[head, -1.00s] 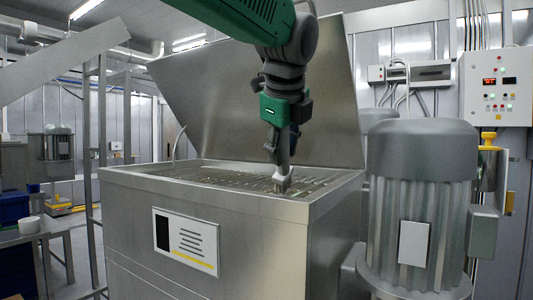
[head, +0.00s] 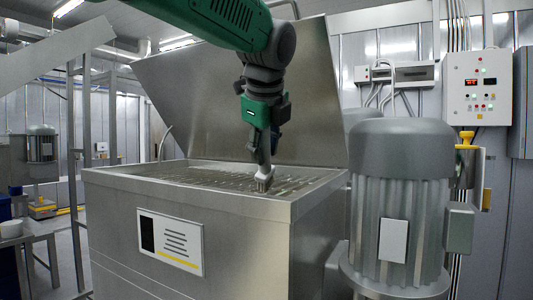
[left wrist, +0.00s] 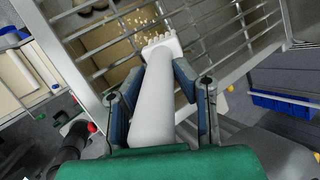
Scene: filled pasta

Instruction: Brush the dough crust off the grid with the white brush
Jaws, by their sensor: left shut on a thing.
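My left gripper (head: 262,140) reaches down over the open metal tub and is shut on the white brush (head: 264,168). The brush points down, its bristle end at the grid (head: 200,177) near the tub's front right corner. In the left wrist view the gripper's fingers (left wrist: 160,85) flank the white brush handle (left wrist: 153,115), and its wide head is over the grid bars (left wrist: 90,48). Small pale bits (left wrist: 138,28) show just beyond the brush head; I cannot tell whether they are dough crust or bristles. My right gripper is not in view.
The tub's raised lid (head: 240,95) stands behind the arm. The tub's front wall (head: 255,235) carries a label. A large grey motor (head: 400,190) stands close on the right, with a control panel (head: 478,88) behind it. A blue bin (left wrist: 285,103) shows in the left wrist view.

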